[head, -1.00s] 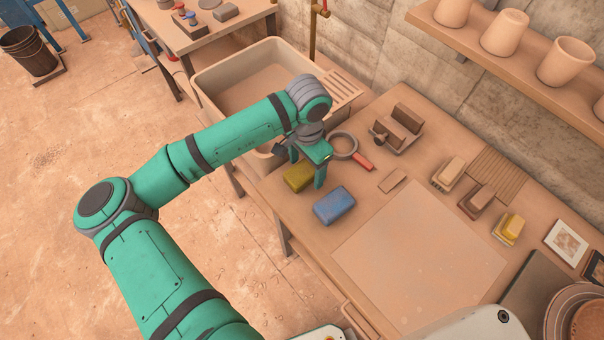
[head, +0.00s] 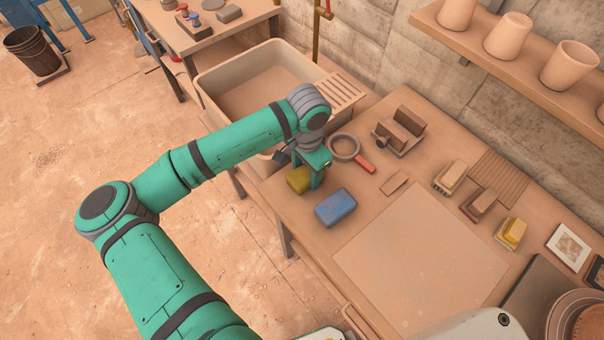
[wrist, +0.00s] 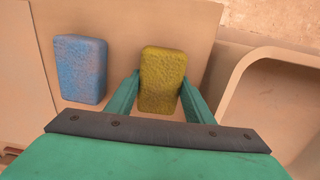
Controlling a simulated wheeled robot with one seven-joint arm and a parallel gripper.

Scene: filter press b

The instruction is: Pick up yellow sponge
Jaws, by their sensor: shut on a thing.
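The yellow sponge (head: 299,180) is an olive-yellow block at the left edge of the workbench, close to the sink. In the wrist view the sponge (wrist: 161,80) lies between my two green fingers, with one against each long side. My gripper (head: 310,175) is shut on it, pointing down. In the head view the near finger hides the sponge's right end. The sponge appears to rest on the bench; I cannot tell if it is lifted at all. A blue sponge (head: 335,207) lies just beside it, apart from my fingers, and shows in the wrist view (wrist: 80,68).
The sink (head: 222,97) is behind the yellow sponge. A round tool with a red handle (head: 364,166) lies behind my gripper. Several brushes, including a yellow one (head: 511,233), stand at the right. A flat board (head: 420,255) covers the bench's middle. A shelf with pots (head: 508,37) hangs above.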

